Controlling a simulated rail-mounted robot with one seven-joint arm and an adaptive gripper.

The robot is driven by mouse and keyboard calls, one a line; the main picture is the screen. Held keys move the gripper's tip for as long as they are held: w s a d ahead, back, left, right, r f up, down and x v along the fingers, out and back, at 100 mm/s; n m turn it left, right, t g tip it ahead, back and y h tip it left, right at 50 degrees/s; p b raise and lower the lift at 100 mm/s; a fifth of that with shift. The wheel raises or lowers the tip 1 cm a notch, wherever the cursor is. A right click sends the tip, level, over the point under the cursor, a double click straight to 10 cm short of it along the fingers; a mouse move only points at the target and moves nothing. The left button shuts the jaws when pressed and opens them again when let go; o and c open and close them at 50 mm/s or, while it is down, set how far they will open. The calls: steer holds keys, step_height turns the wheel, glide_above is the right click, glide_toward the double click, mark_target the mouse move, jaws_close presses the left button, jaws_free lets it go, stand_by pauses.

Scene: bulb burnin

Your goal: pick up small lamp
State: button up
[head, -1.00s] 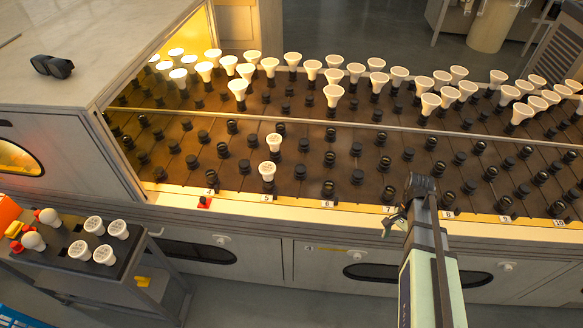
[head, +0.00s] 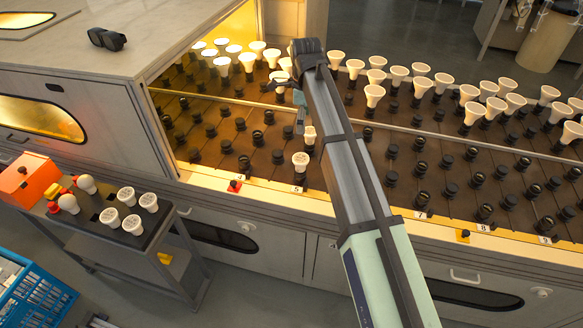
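Two smaller white lamps stand upright in sockets near the front edge of the rack (head: 430,180): a front lamp (head: 301,160) and one just behind it (head: 309,133), partly covered by my arm. My gripper (head: 299,127) hangs above the rack just left of the rear one, pointing down. It is small and partly hidden by my arm, so whether its fingers are open or touch the lamp is unclear. I see nothing held in it.
Several larger white lamps (head: 373,95) fill the back rows. The oven housing (head: 90,80) bounds the rack at left. A cart (head: 95,235) at lower left carries several white lamps (head: 133,224), round bulbs (head: 86,184) and an orange box (head: 30,179). A blue crate (head: 35,295) stands below.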

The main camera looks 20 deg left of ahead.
steer(key=p, duration=0.3)
glide_toward(302, 158)
steer(key=f, duration=0.5)
steer(key=shift+a, duration=0.25)
steer(key=shift+d+f+p, duration=0.2)
steer(key=shift+f+p, duration=0.85)
steer(key=shift+f, duration=1.6)
steer(key=c, duration=1.3)
